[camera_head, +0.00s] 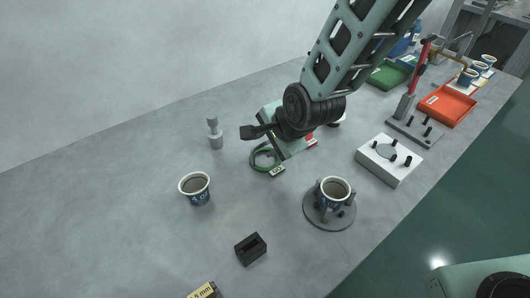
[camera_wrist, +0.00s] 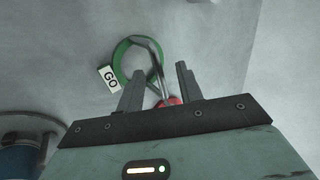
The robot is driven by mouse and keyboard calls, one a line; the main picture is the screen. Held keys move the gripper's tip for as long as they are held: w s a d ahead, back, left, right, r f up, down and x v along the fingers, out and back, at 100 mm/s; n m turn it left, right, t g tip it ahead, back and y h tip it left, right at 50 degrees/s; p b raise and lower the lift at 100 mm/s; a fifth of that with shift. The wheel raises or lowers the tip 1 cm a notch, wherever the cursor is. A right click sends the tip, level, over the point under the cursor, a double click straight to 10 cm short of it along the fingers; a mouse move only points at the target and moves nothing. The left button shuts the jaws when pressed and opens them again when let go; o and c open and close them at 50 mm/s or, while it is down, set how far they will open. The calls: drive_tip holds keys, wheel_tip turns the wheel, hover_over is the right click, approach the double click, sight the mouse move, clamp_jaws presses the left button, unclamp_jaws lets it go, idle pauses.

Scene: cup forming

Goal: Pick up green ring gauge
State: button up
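The green ring gauge (camera_head: 252,161) lies on the grey table, with a white tag marked "GO" (camera_head: 277,171) at its near side. Part of it is hidden by my gripper in the head view. In the wrist view, the green ring (camera_wrist: 117,62) and its GO tag (camera_wrist: 109,78) show ahead of the fingers, toward the left finger. My gripper (camera_wrist: 158,78) is open, with its two fingers apart and the ring not held. In the head view my gripper (camera_head: 252,131) is above the ring. I cannot tell the exact height.
A red part (camera_wrist: 170,101) shows between the fingers, near a curved metal piece. A grey post (camera_head: 215,137) stands left of the ring. A cup (camera_head: 197,198) stands in front, another cup (camera_head: 334,192) on a round fixture. A black block (camera_head: 251,249) lies nearer. The left table is clear.

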drive_tip(key=shift+x, duration=1.5)
drive_tip(key=shift+a, duration=0.1)
clamp_jaws()
drive_tip(key=shift+r, duration=0.1)
